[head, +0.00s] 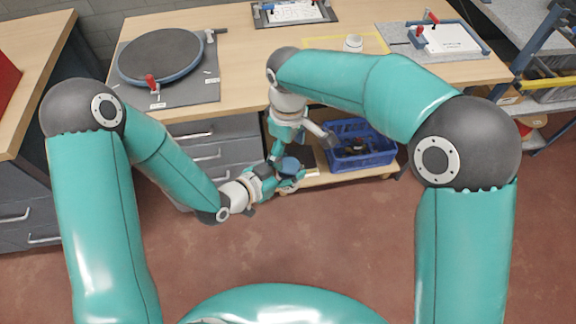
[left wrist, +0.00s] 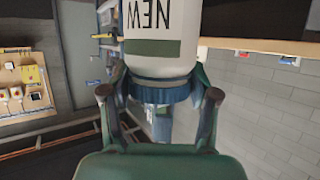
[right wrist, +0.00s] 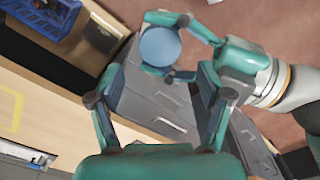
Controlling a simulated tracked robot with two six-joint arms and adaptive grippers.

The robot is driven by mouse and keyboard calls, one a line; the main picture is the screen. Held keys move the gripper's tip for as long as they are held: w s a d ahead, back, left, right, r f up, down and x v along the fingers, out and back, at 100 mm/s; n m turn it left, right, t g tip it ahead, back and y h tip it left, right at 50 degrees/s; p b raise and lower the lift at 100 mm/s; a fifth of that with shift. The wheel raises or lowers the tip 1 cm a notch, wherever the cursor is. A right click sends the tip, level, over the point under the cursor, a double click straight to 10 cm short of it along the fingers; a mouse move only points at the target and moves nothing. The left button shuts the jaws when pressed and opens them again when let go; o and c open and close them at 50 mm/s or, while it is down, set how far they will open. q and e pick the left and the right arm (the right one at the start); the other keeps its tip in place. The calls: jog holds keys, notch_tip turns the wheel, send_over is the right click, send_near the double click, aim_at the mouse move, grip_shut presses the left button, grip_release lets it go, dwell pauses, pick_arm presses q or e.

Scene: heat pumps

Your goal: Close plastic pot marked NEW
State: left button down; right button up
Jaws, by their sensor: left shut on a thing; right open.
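The white plastic pot marked NEW (left wrist: 162,55) fills the top of the left wrist view, its lettering upside down in that picture. A blue ribbed lid (left wrist: 165,95) shows at its end between my left fingers. My left gripper (left wrist: 160,82) is shut on the pot near this lid. In the right wrist view the lid's round blue top (right wrist: 160,46) faces me, between the left fingers. My right gripper (right wrist: 160,76) is open and empty, with the lid just beyond its fingertips. In the head view the lid (head: 290,164) is small, below my right wrist; how tightly it sits is unclear.
A wooden workbench (head: 240,50) with grey drawers stands ahead. It carries a round black turntable (head: 160,55), a white container (head: 352,43) by yellow tape and a clamp board (head: 435,40). A blue crate (head: 360,158) sits on a low shelf. The red floor nearer me is clear.

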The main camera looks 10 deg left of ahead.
aim_at(288, 166)
notch_tip(288, 166, down, 6)
jog(key=shift+r, duration=0.1)
dwell(0.4)
jog(key=c, duration=1.2)
jog(key=m, duration=0.6)
jog(key=shift+m, duration=0.3)
jog(key=o, duration=1.3)
